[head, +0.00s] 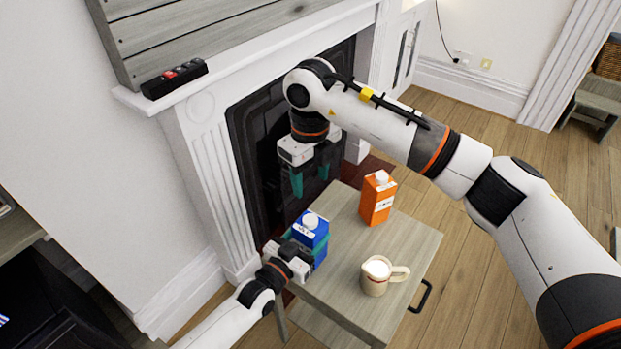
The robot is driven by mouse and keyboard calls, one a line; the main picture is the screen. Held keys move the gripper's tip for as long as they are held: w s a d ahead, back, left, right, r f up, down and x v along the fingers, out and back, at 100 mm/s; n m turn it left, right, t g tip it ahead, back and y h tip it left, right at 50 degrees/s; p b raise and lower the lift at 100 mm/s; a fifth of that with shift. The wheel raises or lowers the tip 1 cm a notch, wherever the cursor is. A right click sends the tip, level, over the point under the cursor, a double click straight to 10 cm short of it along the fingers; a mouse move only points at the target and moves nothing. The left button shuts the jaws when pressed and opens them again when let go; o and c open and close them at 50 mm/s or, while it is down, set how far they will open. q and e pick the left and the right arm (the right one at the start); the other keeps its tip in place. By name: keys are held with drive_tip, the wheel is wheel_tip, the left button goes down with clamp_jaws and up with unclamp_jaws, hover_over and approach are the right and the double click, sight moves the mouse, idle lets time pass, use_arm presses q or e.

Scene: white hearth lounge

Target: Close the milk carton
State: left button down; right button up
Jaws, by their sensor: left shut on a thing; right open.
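A blue carton (313,233) with a white round top piece stands at the left edge of the small wooden table; I take it to be the milk carton. Whether its white cap sits fully closed is too small to tell. My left gripper (303,250) is shut on this carton from the lower left, its fingers hiding part of the sides. My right gripper (311,178) is open and empty, its fingers pointing down above and behind the carton, apart from it.
An orange carton (378,200) with a white cap stands at the table's back. A cream jug (376,276) holding something white stands near the front right. The table (342,290) is otherwise bare. A white fireplace (208,165) rises behind it, with a dark object (174,79) on its mantel.

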use_arm(q)
drive_tip(key=shift+c, duration=1.8)
unclamp_jaws()
drive_tip(key=v, duration=1.2)
drive_tip(key=shift+b, duration=0.3)
